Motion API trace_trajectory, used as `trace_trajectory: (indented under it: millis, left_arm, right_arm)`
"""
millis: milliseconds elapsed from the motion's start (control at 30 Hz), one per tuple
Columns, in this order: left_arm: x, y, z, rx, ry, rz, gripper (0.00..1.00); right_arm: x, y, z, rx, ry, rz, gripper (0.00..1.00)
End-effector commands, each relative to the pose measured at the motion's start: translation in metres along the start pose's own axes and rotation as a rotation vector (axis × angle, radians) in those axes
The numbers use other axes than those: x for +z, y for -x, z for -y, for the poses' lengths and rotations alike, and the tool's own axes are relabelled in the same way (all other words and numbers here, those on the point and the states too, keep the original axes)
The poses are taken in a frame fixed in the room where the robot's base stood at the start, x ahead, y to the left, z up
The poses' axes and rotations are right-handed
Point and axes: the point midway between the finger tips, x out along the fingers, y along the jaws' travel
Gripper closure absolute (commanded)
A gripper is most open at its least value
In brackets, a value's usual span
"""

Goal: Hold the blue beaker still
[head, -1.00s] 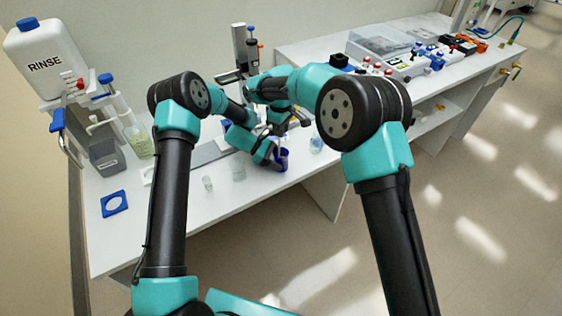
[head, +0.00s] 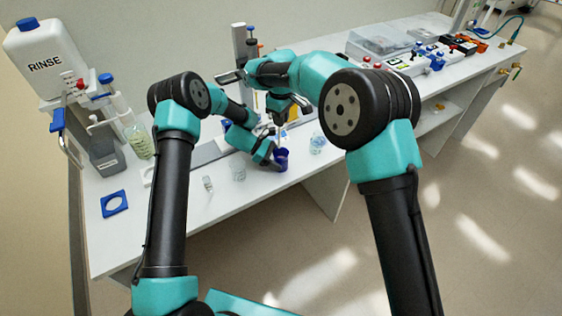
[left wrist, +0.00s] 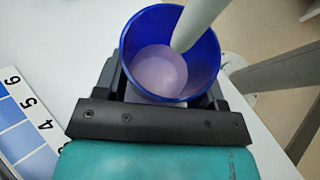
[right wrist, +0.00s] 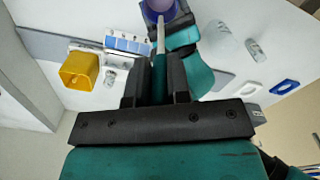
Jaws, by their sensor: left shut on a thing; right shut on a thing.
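The blue beaker (head: 281,159) stands near the bench's front edge, and my left gripper (head: 272,157) is shut on it. In the left wrist view the beaker (left wrist: 128,62) sits between the dark fingers, open end up, with pale purple liquid (left wrist: 159,70) inside. My right gripper (right wrist: 158,88) is shut on a slim rod with a teal upper part (right wrist: 159,72). The pale lower rod (left wrist: 197,22) reaches into the beaker mouth. Its tip appears at the liquid, though I cannot tell how deep. In the head view the rod (head: 283,134) stands above the beaker.
Clear glass vessels (head: 239,172) and (head: 317,144) stand on either side of the beaker. A small vial (head: 208,184) is further left, near a blue square holder (head: 114,203). A yellow container (right wrist: 80,71) shows in the right wrist view. The rinse bottle (head: 45,60) is at far left.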

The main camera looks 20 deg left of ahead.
Motion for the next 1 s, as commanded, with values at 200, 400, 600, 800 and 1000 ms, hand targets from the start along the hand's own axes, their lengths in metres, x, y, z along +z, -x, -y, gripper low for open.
trace_trajectory:
  millis: [200, 400, 600, 800, 1000]
  left_arm:
    - [0.0001, 0.0001, -0.0001, 0.000, 0.000, 0.000, 0.50]
    - [0.0001, 0.0000, -0.0001, 0.000, 0.000, 0.000, 0.50]
    - [0.0001, 0.0000, -0.0001, 0.000, 0.000, 0.000, 0.50]
    - [0.0001, 0.0001, -0.0001, 0.000, 0.000, 0.000, 0.31]
    - [0.0001, 0.0001, 0.0000, 0.000, 0.000, 0.000, 0.12]
  right_arm:
    - [-0.0002, 0.0097, 0.0002, 0.001, 0.001, -0.001, 1.00]
    - [-0.0001, 0.0117, 0.0003, 0.000, 0.001, 0.000, 1.00]
    - [-0.0001, 0.0116, 0.0003, 0.000, 0.001, 0.000, 1.00]
    - [-0.0001, 0.0115, 0.0002, 0.000, 0.001, 0.000, 1.00]
    - [-0.0001, 0.0115, 0.0002, 0.000, 0.001, 0.000, 1.00]
